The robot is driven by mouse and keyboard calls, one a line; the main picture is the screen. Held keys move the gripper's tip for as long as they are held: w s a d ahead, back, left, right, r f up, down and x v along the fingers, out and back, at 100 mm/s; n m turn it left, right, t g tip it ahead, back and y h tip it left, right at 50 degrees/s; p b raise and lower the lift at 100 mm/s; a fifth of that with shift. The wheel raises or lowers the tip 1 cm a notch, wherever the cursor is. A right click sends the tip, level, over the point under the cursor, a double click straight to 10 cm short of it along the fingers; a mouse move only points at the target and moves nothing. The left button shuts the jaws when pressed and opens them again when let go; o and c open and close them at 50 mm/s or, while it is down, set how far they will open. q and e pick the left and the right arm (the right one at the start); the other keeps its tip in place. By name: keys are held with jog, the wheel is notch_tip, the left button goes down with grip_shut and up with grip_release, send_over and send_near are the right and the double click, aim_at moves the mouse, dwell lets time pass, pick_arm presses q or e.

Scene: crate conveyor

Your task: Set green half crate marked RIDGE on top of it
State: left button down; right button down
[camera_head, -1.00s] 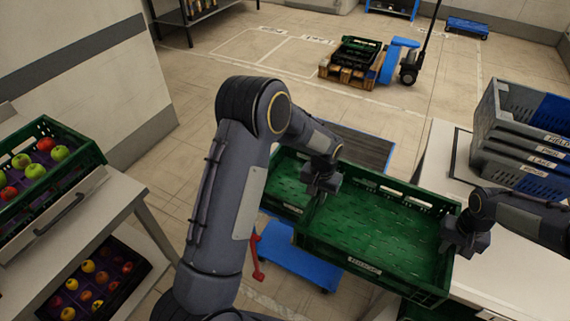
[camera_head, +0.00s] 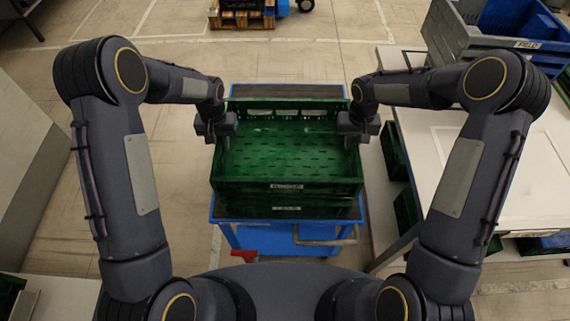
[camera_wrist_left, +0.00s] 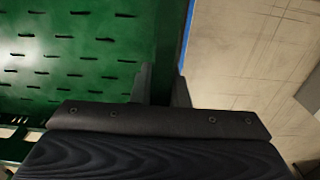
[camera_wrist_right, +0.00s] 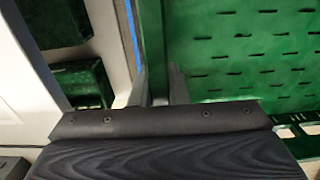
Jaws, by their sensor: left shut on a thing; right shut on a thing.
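An empty green crate (camera_head: 286,158) with a slotted floor sits directly above a second green crate (camera_head: 315,208) in the head view. Each has a white label on its near side, too small to read surely. My left gripper (camera_head: 217,134) is shut on the upper crate's left wall, and the wall shows between its fingers (camera_wrist_left: 164,88) in the left wrist view. My right gripper (camera_head: 355,134) is shut on the right wall, also seen in the right wrist view (camera_wrist_right: 156,88). The upper crate looks level and lined up; I cannot tell whether it touches the lower one.
The lower crate stands on a blue cart (camera_head: 270,240). A white table (camera_head: 480,150) is at the right, with grey and blue crates (camera_head: 480,45) at its far end. More green crates (camera_head: 395,150) are under the table edge. Floor is clear at the left.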

aim_at(225, 150)
pick_arm(q)
jog(key=shift+d+r, duration=0.1)
jog(key=shift+r, duration=0.1)
pick_arm(e)
jog(key=shift+d+r, duration=0.15)
pick_arm(q)
jog(key=shift+f, duration=0.1)
